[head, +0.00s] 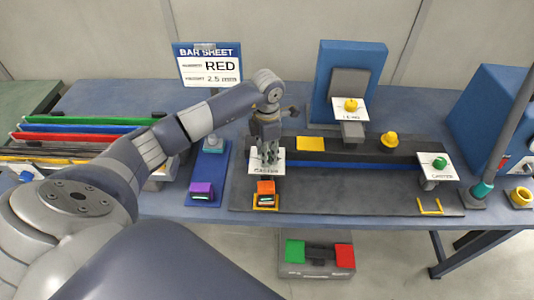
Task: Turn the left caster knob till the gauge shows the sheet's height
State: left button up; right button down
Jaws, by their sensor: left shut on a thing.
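The bar sheet (208,66) stands at the back left and reads RED with a height line of 2.5 mm. My left gripper (269,155) points down over the left caster plate (281,166), shut on the left caster knob, which the fingers mostly hide. An orange gauge (266,187) with a small display sits just in front of that plate; its reading is too small to tell. The right caster plate (447,171) carries a green knob (440,162). My right gripper is not in view.
Coloured bars (85,128) lie in a rack at the left. A purple gauge block (201,189) stands left of the chassis bed (340,190). A yellow knob (351,105) is on the blue upright at the back. A blue machine (500,115) stands at the right.

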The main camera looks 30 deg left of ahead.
pick_arm(q)
jog(key=n+b, duration=0.1)
jog(key=n, duration=0.3)
jog(key=shift+b, duration=0.3)
jog(key=shift+n+b, duration=0.3)
jog(key=shift+n, duration=0.8)
jog(key=o, duration=1.1)
jog(key=shift+c, duration=0.2)
jog(key=shift+r, duration=0.1)
notch_tip(320, 180, up, 12)
